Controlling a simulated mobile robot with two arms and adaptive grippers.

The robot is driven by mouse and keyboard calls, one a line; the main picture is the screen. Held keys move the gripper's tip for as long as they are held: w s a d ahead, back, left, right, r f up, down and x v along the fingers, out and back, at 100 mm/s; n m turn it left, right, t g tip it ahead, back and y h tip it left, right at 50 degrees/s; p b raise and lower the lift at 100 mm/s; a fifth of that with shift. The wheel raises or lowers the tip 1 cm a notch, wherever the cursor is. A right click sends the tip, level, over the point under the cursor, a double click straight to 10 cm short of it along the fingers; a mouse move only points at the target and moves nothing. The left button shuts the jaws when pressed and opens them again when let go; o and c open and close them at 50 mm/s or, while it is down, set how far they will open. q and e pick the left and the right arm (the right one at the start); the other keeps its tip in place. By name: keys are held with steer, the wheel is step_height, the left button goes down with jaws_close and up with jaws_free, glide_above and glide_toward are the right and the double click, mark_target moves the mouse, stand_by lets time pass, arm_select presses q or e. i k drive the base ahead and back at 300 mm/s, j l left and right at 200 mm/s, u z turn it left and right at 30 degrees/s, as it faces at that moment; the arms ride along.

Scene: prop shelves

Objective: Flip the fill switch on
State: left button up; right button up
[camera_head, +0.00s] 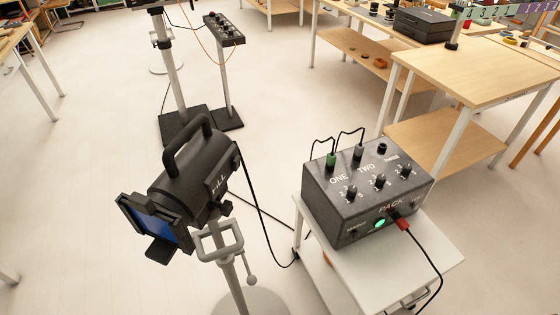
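A black lamp head (190,185) marked FILL stands on a grey stand at centre left. It has a blue panel (146,221) in its front frame. A dark box (345,215) marked PACK has sockets labelled ONE, TWO and THREE. A green plug (331,160) sits at ONE and a grey plug (358,152) at TWO; the third socket (382,149) shows no cable. A small knob or switch sits below each label. No switch marked fill is readable. Neither gripper is in view.
The pack stands on a white cart (375,268). A small control panel (224,29) on a post stands at the back, beside another stand (172,75). Wooden tables (480,75) line the right. A black cable hangs between lamp and cart. Open floor (80,170) lies left.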

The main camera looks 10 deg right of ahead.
mark_target(236, 161)
steer(key=k+l, duration=0.1)
steer(key=l, duration=0.3)
steer(key=k+l, duration=0.1)
steer(key=l, duration=0.3)
steer(key=k+l, duration=0.1)
steer(key=l, duration=0.3)
steer(key=k+l, duration=0.1)
steer(key=l, duration=0.3)
steer(key=k+l+u, duration=0.1)
steer(key=l, duration=0.3)
steer(key=k+l, duration=0.15)
steer(key=l, duration=0.2)
